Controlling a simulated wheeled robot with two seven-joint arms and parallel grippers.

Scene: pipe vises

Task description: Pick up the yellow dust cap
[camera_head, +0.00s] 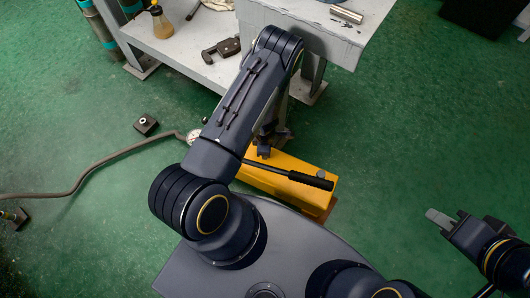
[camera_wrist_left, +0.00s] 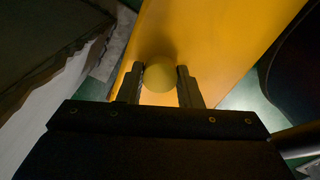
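The yellow dust cap (camera_wrist_left: 160,77) shows in the left wrist view as a small round dull-yellow shape. It sits between the two fingertips of my left gripper (camera_wrist_left: 160,82), with a finger against each side and no clear gap. Behind it is a smooth orange-yellow surface (camera_wrist_left: 205,35), with a dark shadow just beyond the cap. I cannot tell whether the cap touches that surface. In the head view my own left arm hides the left gripper and the cap. My right gripper (camera_head: 450,217) is at the right, over bare floor, its fingers apart and empty.
A yellow hand pump (camera_head: 265,182) with a black lever (camera_head: 310,180) stands on the green floor below my left arm. A hose (camera_head: 100,162), a gauge (camera_head: 193,136) and a small dark block (camera_head: 146,124) lie left. A grey workbench (camera_head: 345,38) stands at the back.

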